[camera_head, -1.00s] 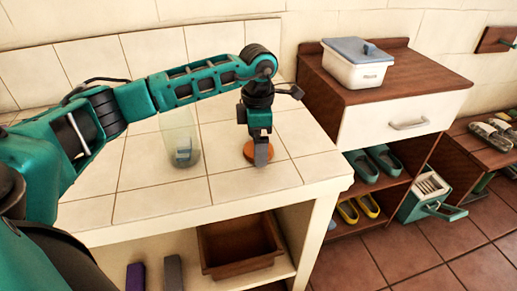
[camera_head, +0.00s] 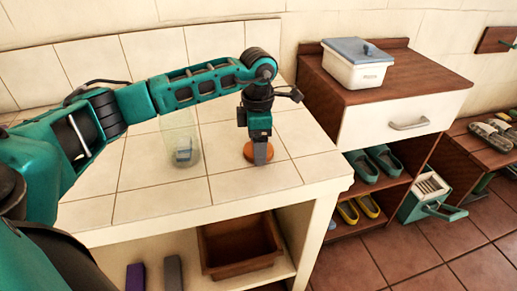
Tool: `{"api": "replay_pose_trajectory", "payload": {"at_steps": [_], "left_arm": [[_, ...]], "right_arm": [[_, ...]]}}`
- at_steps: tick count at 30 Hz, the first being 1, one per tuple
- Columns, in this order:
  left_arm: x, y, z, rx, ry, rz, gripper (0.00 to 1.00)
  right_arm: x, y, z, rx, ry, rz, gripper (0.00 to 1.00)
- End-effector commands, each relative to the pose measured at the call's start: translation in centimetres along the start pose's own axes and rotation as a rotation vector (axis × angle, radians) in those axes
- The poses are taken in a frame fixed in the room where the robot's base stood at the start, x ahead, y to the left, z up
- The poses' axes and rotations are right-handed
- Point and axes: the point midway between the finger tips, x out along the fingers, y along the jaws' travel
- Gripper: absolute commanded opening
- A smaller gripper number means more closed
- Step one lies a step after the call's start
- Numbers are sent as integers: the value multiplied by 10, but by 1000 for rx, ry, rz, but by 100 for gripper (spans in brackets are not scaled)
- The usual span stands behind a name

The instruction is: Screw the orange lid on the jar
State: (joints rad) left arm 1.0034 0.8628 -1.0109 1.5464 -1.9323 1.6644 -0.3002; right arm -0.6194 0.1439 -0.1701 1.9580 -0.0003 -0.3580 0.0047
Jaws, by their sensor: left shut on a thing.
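The orange lid (camera_head: 276,152) lies on the white tiled counter (camera_head: 150,208), near its right side. My left gripper (camera_head: 260,158) points straight down at the lid and is shut on it; its fingers hide the lid's middle. The clear jar (camera_head: 181,140) stands upright on the counter to the left of the lid, partly behind my left arm. The jar has a small blue and white thing (camera_head: 184,152) in it. My right gripper is not in view.
A brown bin (camera_head: 240,248) sits on the shelf below the counter, with a purple block (camera_head: 136,277) and a grey block (camera_head: 174,272). A wooden cabinet (camera_head: 420,75) at right holds a white box with a blue lid (camera_head: 357,65). The counter's front is clear.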

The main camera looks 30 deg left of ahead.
Motion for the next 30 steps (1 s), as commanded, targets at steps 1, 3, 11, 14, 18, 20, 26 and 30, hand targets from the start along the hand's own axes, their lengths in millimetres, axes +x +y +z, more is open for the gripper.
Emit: {"api": "replay_pose_trajectory", "payload": {"at_steps": [1,3,11,14,18,20,26,30], "left_arm": [[0,0,0,0,0,0,48],[0,0,0,0,0,0,47],[-9,0,0,0,-1,1,47],[-20,1,0,0,-2,3,47],[-49,1,0,0,-3,4,47],[-65,1,0,0,-4,5,47],[-126,1,1,1,-5,5,47],[-161,1,1,0,-3,3,47]], "right_arm": [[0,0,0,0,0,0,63],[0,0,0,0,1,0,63],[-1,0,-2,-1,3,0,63],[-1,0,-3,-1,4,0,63],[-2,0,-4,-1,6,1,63],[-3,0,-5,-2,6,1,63],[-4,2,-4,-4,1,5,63],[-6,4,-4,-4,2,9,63]]}}
